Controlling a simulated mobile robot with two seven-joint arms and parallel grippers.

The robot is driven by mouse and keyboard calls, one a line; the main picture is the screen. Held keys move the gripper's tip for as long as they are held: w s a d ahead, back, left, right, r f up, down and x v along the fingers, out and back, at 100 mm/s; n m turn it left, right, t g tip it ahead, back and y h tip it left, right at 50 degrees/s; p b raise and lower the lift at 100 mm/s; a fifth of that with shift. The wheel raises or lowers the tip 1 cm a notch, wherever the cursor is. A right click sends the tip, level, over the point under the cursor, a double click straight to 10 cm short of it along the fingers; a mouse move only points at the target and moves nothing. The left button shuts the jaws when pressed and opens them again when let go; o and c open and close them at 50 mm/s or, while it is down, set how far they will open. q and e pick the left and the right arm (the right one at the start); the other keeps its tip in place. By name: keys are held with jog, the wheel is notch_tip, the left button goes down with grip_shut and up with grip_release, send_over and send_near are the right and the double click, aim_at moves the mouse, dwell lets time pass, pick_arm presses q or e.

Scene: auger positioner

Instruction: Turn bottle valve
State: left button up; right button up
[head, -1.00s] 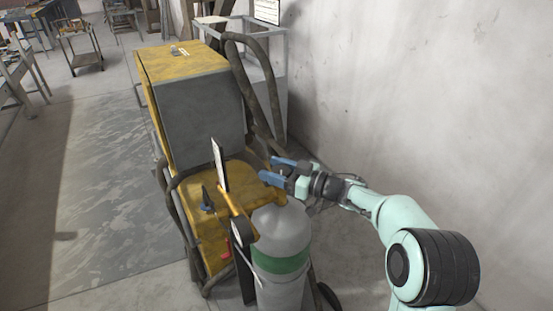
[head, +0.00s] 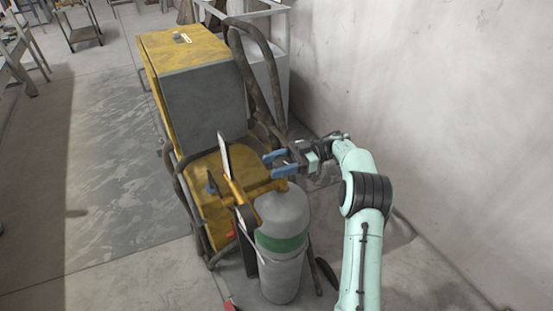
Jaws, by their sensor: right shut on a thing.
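The gas bottle (head: 283,210) is grey with a green band and stands upright on the cart. Brass-yellow valve parts (head: 262,188) are at its top. My right gripper (head: 274,165) has blue fingers and is at the top of the bottle, coming in from the right. It is shut on the bottle valve, with the fingers a little apart. The gripped part itself is small and mostly hidden by the fingers. My left gripper is not in view.
The yellow and grey machine (head: 200,100) stands behind the bottle on a cart with dark tube handles (head: 262,75). A white panel (head: 224,155) stands up left of the gripper. A wall (head: 420,110) closes the right side. Open floor (head: 100,200) lies at the left.

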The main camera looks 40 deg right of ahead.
jog(key=shift+r+n+g, duration=0.6)
jog(key=shift+n+g, duration=0.4)
jog(key=shift+g, duration=0.2)
jog(key=o, duration=1)
jog(key=shift+s+a+f, duration=0.1)
jog(key=shift+a+f, duration=0.05)
jog(key=shift+f, duration=0.05)
jog(key=shift+f, duration=0.1)
